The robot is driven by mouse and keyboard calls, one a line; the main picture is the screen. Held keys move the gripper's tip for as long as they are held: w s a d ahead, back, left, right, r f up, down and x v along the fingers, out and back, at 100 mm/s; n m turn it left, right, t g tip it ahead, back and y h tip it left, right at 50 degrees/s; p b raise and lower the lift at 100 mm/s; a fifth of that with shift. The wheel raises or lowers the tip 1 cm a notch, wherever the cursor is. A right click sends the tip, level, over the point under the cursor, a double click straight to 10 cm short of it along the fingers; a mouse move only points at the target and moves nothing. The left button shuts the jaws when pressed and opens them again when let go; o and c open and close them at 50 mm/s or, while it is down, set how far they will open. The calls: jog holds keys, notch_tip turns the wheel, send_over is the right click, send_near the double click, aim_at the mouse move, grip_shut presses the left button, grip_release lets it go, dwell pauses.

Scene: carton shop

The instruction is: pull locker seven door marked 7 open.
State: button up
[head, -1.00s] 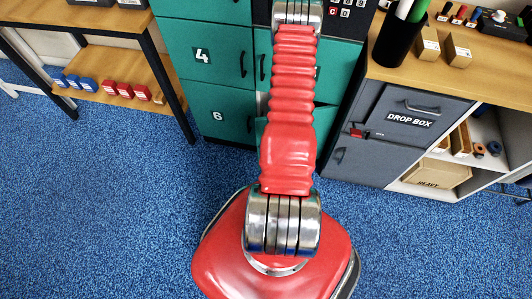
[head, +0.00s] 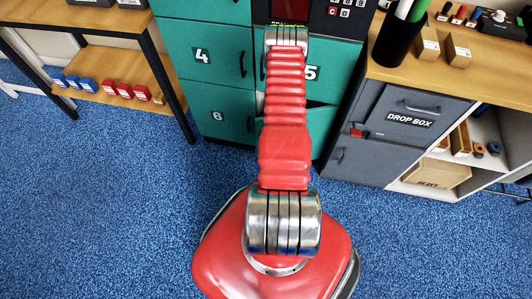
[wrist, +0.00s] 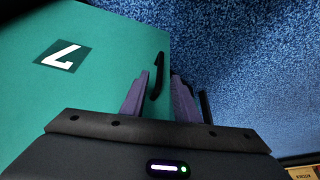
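The green locker door marked 7 (wrist: 95,75) fills the left of the wrist view, with its black handle (wrist: 157,77) near the door's right edge. My gripper (wrist: 161,76) is open, with one purple finger on each side of the handle in the picture. The handle looks closer to the left finger; I cannot tell whether they touch. In the head view my arm covers most of this door (head: 325,125), and my gripper is hidden. A dark wedge along the door's top edge suggests it stands slightly ajar.
Locker doors 4 (head: 205,75), 5 (head: 335,70) and 6 (head: 222,122) look closed. A grey drop box (head: 400,120) under a wooden counter stands right of the lockers. A wooden shelf unit (head: 115,70) stands left. Blue carpet (head: 130,210) in front is clear.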

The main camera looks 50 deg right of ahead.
jog(key=shift+x, duration=2.55)
grip_shut()
